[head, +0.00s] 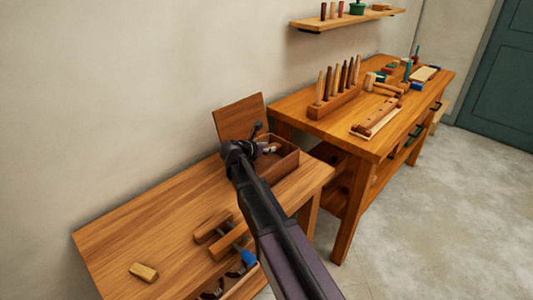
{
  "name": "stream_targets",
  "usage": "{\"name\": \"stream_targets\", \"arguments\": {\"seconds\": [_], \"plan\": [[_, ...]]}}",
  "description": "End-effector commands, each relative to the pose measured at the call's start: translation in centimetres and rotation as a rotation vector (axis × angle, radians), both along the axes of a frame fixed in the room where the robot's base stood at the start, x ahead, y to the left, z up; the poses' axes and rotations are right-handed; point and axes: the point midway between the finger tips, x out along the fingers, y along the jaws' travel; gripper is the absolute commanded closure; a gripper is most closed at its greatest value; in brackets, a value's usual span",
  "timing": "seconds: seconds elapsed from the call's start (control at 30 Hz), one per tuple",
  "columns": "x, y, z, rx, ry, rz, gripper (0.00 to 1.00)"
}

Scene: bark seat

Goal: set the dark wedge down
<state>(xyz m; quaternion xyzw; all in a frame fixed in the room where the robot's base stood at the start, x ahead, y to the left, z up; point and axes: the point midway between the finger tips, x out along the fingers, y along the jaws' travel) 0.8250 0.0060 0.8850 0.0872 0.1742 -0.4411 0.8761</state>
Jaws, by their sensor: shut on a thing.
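My gripper (257,137) is at the end of my dark arm, at the near side of an open wooden box (284,165) on the lower bench. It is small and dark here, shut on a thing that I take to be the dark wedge. I cannot make out the wedge's shape apart from the dark gripper parts. The box has a raised brown lid or board (239,115) behind it, and some small pieces show inside. My arm hides part of the box and bench.
The lower bench (150,225) has clear wood at left, a small light block (144,271), a wooden clamp-like tool (225,236) and a tray with tools at its front. A taller bench (357,140) with a peg rack (334,103) stands right. A shelf (345,20) hangs above.

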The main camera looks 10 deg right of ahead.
Motion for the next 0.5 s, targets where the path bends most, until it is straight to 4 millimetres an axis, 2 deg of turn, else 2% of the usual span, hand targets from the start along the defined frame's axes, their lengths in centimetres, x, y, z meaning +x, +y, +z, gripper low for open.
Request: {"name": "stream_targets", "arguments": {"seconds": [0.1,0.5], "plan": [[0.92,0.0,-0.1,0.0,0.0,0.0,0.91],[1.07,-0.08,-0.09,0.0,0.0,-0.001,0.91]]}}
